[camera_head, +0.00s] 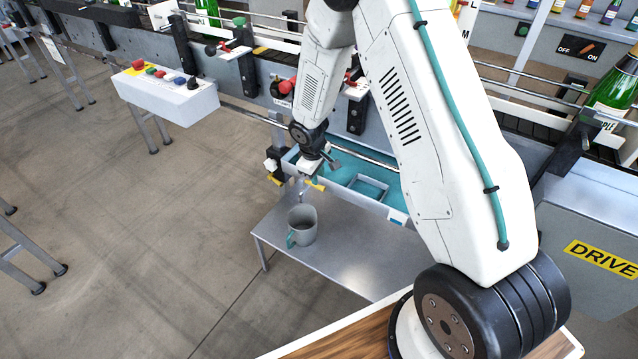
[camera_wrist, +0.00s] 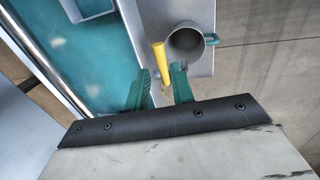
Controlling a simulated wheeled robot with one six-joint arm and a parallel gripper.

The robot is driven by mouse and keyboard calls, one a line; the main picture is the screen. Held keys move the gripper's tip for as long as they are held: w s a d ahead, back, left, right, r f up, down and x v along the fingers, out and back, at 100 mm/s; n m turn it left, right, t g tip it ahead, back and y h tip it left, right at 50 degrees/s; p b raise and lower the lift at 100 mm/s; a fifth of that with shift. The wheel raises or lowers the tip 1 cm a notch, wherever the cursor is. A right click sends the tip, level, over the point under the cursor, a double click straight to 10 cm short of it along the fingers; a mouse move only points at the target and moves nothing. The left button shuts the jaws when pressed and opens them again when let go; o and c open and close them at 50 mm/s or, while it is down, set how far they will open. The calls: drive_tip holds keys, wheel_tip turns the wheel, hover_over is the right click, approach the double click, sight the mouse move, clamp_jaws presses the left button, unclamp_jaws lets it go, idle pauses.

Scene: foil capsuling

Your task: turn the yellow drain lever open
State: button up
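The yellow drain lever (camera_head: 316,185) sits at the front edge of the teal-lined tray (camera_head: 397,214), just above a grey mug (camera_head: 302,226). In the wrist view, the lever (camera_wrist: 159,55) points away from the gripper, its near end between the two green fingers. My gripper (camera_wrist: 161,80) is open, with a finger on each side and a visible gap to the lever. In the head view my wrist hangs over the tray edge at the lever, and the fingers are hard to make out. The mug (camera_wrist: 187,42) stands just right of the lever in the wrist view.
The mug stands on a grey metal shelf (camera_head: 345,245) below the tray. A rail (camera_head: 365,157) runs along the tray. A white button box (camera_head: 165,92) stands at the left. A second small yellow piece (camera_head: 275,180) shows left of my gripper. Floor in front is clear.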

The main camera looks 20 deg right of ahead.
sight(319, 186)
drive_tip(key=f, duration=0.5)
drive_tip(key=shift+w+d, duration=0.25)
drive_tip(key=shift+d, duration=0.15)
clamp_jaws()
